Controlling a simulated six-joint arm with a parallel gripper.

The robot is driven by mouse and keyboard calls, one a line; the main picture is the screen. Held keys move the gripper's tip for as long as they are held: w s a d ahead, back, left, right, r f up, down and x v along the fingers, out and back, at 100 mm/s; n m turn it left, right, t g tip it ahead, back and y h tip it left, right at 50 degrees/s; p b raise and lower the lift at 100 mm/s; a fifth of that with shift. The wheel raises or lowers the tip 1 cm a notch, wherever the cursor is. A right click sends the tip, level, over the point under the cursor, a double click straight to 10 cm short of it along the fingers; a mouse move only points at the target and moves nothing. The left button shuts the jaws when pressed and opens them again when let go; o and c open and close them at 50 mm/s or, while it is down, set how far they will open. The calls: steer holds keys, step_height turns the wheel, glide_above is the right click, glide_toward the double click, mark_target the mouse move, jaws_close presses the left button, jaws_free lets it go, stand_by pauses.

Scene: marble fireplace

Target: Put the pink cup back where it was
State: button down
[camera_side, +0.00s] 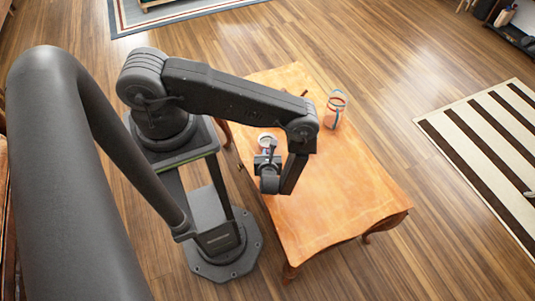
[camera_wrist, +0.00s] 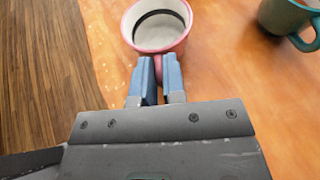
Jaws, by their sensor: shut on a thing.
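The pink cup (camera_wrist: 157,37) is at the top middle of the wrist view, its pale inside facing the camera with a dark ring below the rim. My gripper (camera_wrist: 159,72) has blue fingers shut on the cup's pink handle. In the side view the cup (camera_side: 266,138) is a small pale shape just beyond my gripper (camera_side: 267,158), over the left part of the wooden table (camera_side: 345,200). I cannot tell whether the cup touches the table. My gripper hides part of the cup in the side view.
A teal mug (camera_wrist: 290,18) stands to the right of the pink cup in the wrist view, cut off by the frame edge. The table's near right part is clear.

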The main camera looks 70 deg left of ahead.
steer(key=c, duration=1.2)
jaws_free()
steer(key=shift+d+r, duration=0.15)
steer(key=v, duration=1.2)
steer(key=w+d+r+n+g+h, duration=0.1)
steer(key=w+d+r+n+g, duration=0.1)
steer(key=w+r+n, duration=0.35)
steer(key=w+d+r+n+g, duration=0.2)
steer(key=r, duration=0.7)
step_height(320, 180, up, 15)
steer(key=w+n+g+h, duration=0.1)
steer(key=n+g+h, duration=0.1)
steer(key=n+h, duration=0.25)
steer(key=s+a+r+n+t+h, duration=0.1)
steer(key=s+r+n+t+h, duration=0.2)
steer(key=r, duration=0.9)
steer(key=s+a+r+n+t+h, duration=0.1)
steer(key=s+r+n+t+h, duration=0.2)
steer(key=s+r+n, duration=0.4)
step_height(320, 180, up, 5)
steer(key=shift+s+a+f+n+h, duration=0.1)
steer(key=shift+s+a+n+h, duration=0.2)
steer(key=shift+s+h, duration=0.25)
